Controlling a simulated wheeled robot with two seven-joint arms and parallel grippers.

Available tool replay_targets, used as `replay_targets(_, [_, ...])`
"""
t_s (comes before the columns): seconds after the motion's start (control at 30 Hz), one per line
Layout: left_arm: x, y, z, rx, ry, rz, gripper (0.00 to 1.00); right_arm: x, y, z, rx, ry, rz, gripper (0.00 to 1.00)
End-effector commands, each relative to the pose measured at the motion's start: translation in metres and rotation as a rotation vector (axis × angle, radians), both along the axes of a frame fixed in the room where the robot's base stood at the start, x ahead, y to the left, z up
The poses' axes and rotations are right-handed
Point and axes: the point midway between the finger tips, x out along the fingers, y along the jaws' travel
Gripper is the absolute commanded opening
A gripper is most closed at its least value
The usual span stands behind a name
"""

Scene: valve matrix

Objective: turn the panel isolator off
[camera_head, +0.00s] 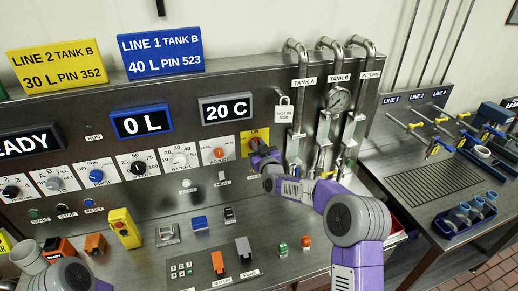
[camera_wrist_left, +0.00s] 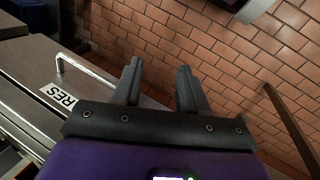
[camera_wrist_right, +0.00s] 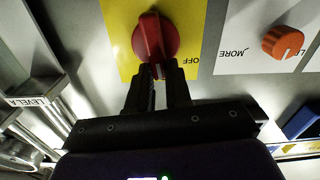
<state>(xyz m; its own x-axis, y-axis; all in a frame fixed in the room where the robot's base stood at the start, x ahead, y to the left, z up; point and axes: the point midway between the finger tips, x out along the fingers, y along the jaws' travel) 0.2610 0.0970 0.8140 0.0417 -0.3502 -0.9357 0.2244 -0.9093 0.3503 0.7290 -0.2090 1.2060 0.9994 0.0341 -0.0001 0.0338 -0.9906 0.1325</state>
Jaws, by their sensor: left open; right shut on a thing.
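The panel isolator is a red rotary knob (camera_wrist_right: 152,38) on a yellow plate (camera_wrist_right: 120,17) in the right wrist view. Its grip bar runs nearly up and down in that picture. The word OFF shows upside down on the plate, right of the knob. In the head view the yellow plate (camera_head: 246,150) sits at the right end of the dial row, with the knob partly hidden by my gripper. My right gripper (camera_wrist_right: 160,70) is shut on the lower end of the knob's bar. My left gripper (camera_wrist_left: 160,70) is open and empty, over brick floor.
An orange dial (camera_wrist_right: 282,42) is beside the isolator. A padlock with a tag (camera_head: 284,112) hangs above right of it, near steel pipes (camera_head: 299,75). Buttons and switches, including a yellow box (camera_head: 124,228), stand on the sloping desk. A side bench (camera_head: 440,185) stands at right.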

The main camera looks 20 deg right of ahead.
Motion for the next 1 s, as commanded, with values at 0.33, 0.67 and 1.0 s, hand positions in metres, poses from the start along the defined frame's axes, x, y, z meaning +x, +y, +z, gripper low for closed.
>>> replay_targets(0.33, [0.000, 0.000, -0.041, 0.000, 0.000, 0.000, 0.43, 0.000, 0.009, -0.006, -0.311, -0.013, 0.001, 0.00])
replay_targets(0.67, [0.000, 0.000, -0.070, 0.000, 0.000, 0.000, 0.43, -0.001, 0.016, -0.010, -0.625, -0.024, 0.000, 0.00])
replay_targets(1.0, [0.000, 0.000, -0.099, 0.000, 0.000, 0.000, 0.43, -0.001, 0.020, -0.017, -0.948, -0.034, -0.001, 0.00])
